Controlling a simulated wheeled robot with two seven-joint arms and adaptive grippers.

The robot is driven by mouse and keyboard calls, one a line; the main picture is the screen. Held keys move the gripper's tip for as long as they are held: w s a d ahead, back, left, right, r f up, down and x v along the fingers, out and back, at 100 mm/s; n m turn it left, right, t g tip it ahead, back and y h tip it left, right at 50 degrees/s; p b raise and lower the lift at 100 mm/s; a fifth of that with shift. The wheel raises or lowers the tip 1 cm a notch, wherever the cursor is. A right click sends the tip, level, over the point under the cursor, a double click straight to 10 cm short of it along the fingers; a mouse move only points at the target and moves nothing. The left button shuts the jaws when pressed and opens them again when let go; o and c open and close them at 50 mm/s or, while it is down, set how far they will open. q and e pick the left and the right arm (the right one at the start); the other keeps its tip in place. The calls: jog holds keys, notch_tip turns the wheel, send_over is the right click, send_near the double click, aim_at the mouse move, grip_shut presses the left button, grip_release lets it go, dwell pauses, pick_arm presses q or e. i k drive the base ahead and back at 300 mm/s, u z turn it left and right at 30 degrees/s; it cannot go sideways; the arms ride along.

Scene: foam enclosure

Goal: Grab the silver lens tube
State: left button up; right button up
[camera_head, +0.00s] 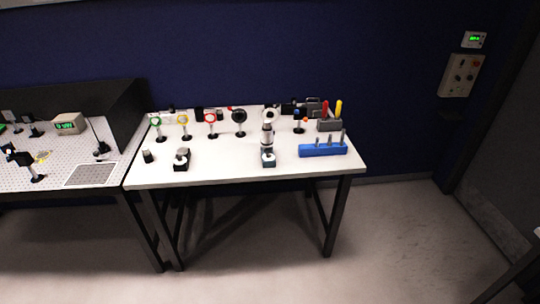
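An upright silver-grey and black cylinder (267,138), which looks like the silver lens tube, is right of the middle of the white table (223,174). It is small in the view, so I cannot be sure of its identity. A small dark block with a pale top (268,158) is just in front of it; I cannot tell whether they touch. A pale ring-shaped optic (269,115) shows right behind its top. Neither of my grippers is in view.
Ring-shaped optics on posts, including a red one (211,118), line the table's back. A blue rack (323,149) is at right; a black mount (182,160) and short dark cylinder (148,156) are at left. A perforated bench (60,160) adjoins. The floor (300,265) in front is clear.

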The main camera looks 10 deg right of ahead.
aim_at(267, 137)
jog(key=z, duration=0.3)
jog(key=k, duration=0.25)
jog(key=u, duration=1.45)
jog(key=i, duration=1.65)
jog(key=z, duration=0.25)
